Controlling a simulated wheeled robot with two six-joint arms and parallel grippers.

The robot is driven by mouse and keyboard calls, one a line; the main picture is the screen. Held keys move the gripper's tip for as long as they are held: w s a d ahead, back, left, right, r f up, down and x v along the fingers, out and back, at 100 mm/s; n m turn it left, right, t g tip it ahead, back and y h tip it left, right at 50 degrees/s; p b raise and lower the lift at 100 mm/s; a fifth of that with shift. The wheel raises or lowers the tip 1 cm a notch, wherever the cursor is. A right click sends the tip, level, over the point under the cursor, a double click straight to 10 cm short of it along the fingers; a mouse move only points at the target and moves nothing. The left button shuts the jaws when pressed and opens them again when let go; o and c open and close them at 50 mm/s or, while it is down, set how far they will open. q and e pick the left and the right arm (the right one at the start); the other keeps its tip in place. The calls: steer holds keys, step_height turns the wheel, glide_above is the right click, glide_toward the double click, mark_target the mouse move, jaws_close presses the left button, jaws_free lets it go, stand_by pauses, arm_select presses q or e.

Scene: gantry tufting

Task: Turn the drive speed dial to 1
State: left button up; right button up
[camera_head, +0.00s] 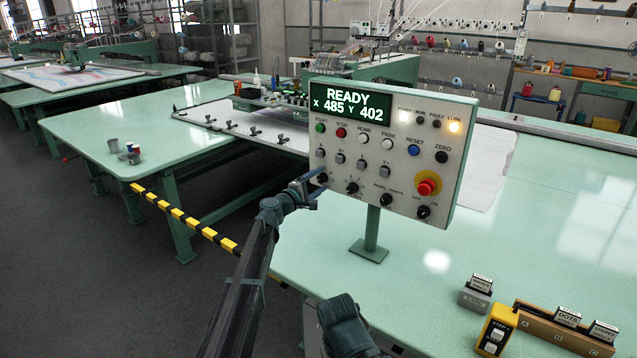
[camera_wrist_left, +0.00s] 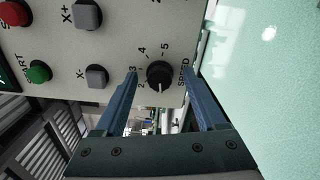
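The speed dial (camera_wrist_left: 160,75) is a black knob on the light control panel (camera_head: 345,190). In the left wrist view the panel appears turned sideways. The numbers 2 to 5 show around the knob, with the word SPEED beside it; a 1 cannot be made out. The knob's white mark points down in that view, on the side of the 2. My left gripper (camera_wrist_left: 161,74) is open, its blue fingers on either side of the knob with gaps between. In the head view, the left gripper (camera_head: 310,188) is at the panel's lower left corner.
Push buttons and other knobs crowd the panel, including X buttons (camera_wrist_left: 89,15) and a red emergency stop (camera_head: 428,184). The panel stands on a post above a green table (camera_head: 470,250). A yellow pendant (camera_head: 496,330) and a wooden card rack (camera_head: 560,335) lie at the lower right.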

arm_select(q)
steer(key=v, duration=1.3)
steer(key=shift+s+a, duration=0.25)
steer(key=shift+s, duration=0.1)
